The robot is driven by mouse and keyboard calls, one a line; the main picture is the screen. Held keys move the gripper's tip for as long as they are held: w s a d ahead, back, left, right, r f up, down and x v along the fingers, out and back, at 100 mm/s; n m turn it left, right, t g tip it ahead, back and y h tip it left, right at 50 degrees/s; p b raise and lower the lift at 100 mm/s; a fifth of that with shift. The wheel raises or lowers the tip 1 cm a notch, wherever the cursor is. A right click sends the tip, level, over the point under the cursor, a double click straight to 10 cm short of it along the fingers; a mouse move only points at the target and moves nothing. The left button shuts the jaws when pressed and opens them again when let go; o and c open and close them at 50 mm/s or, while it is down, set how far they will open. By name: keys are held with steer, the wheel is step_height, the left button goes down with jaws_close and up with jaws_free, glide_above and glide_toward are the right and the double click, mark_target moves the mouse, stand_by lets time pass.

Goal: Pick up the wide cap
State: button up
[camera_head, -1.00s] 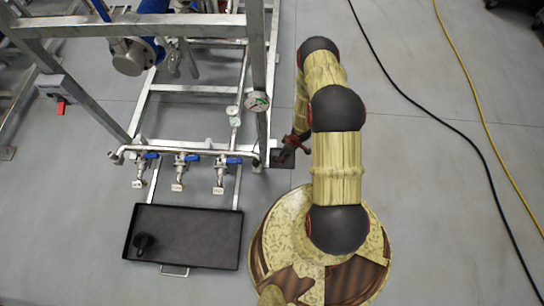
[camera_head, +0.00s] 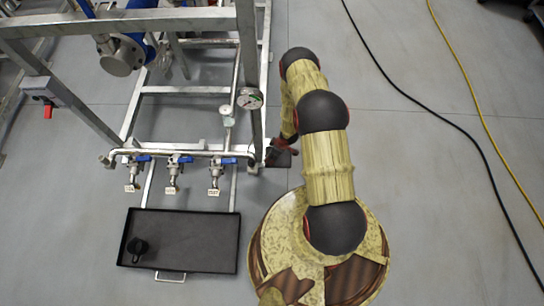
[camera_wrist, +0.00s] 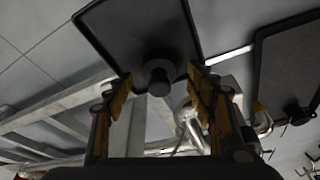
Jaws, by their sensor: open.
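My gripper (camera_wrist: 160,82) is open, with its yellow fingers apart and nothing between them. In the wrist view a black round cap-like part (camera_wrist: 158,72), with a wide disc and a narrower stub, sits on a dark plate or tray (camera_wrist: 120,25) beyond the fingertips, between them in the picture. Another black cap-like part (camera_wrist: 297,112) lies in a dark tray at the right. In the head view a black cap (camera_head: 137,247) lies at the left of the black tray (camera_head: 205,262). I cannot tell which part is the wide cap.
A grey metal frame (camera_head: 247,70) with a gauge (camera_head: 250,98) stands close to the left of my arm. Blue-handled valves (camera_head: 180,160) line its front pipe. A black cable (camera_head: 440,115) and a yellow hose (camera_head: 478,105) cross the otherwise clear floor at right.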

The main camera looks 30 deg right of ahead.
steer(key=shift+c, duration=0.6)
steer(key=c, duration=0.7)
steer(key=shift+r, duration=0.1)
steer(key=shift+c, duration=0.2)
